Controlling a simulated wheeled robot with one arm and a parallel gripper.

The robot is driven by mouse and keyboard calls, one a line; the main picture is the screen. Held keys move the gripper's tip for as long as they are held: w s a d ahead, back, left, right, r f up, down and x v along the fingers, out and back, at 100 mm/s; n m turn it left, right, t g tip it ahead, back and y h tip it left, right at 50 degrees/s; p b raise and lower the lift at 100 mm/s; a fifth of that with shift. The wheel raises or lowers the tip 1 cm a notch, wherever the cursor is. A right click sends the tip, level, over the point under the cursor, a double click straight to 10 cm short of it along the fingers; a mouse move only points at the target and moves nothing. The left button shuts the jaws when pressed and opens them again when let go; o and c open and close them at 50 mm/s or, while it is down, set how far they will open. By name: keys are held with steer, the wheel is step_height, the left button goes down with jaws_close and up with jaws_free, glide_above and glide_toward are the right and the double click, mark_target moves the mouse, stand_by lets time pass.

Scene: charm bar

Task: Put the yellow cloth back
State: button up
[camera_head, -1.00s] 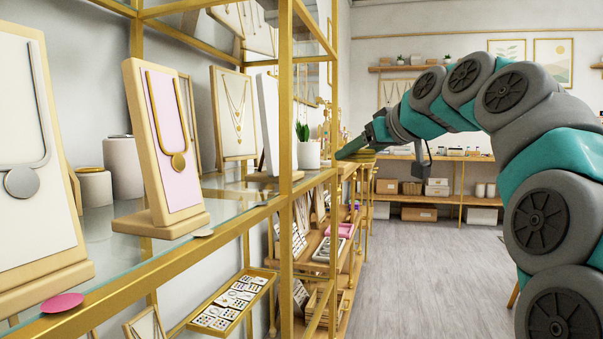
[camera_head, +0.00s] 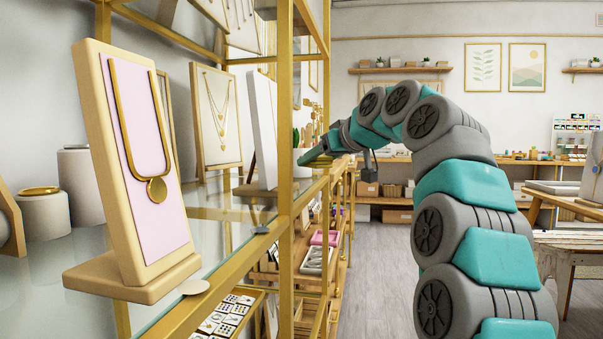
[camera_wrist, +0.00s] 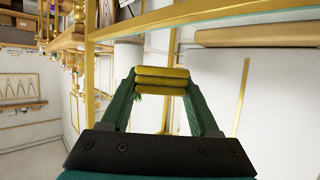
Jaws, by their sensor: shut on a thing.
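The yellow cloth (camera_wrist: 162,74), a small folded roll, is between the fingertips of my gripper (camera_wrist: 162,84) in the wrist view. My gripper is shut on it from both sides. In the head view my gripper (camera_head: 314,156) reaches in beside the brass shelf post, at about the height of the glass shelf (camera_head: 225,228). I cannot make out the cloth clearly in the head view. Whether it touches the shelf cannot be told.
Brass posts (camera_head: 286,180) stand close to my gripper. A potted plant is partly hidden by a post. Floor (camera_head: 375,275) is open; a wooden table (camera_head: 570,245) stands right.

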steer(key=p, duration=0.5)
glide_above(302, 183)
steer(key=shift+s+d+f, duration=0.15)
steer(key=shift+s+f, duration=0.15)
steer(key=shift+s, duration=0.1)
steer(key=shift+w+f, duration=0.15)
steer(key=shift+w, duration=0.2)
step_height(302, 183, down, 2)
steer(key=shift+s+f+b, duration=0.1)
steer(key=shift+b, duration=0.95)
steer(key=shift+f, duration=0.65)
steer(key=shift+f+b, duration=0.2)
steer(key=shift+b, duration=0.1)
steer(key=o, duration=1.4)
steer(key=shift+c, duration=0.2)
steer(key=shift+r, duration=0.25)
steer(key=b+v, duration=0.1)
steer(key=v, duration=1)
steer(key=shift+s+d+r, duration=0.1)
steer(key=shift+s, duration=0.2)
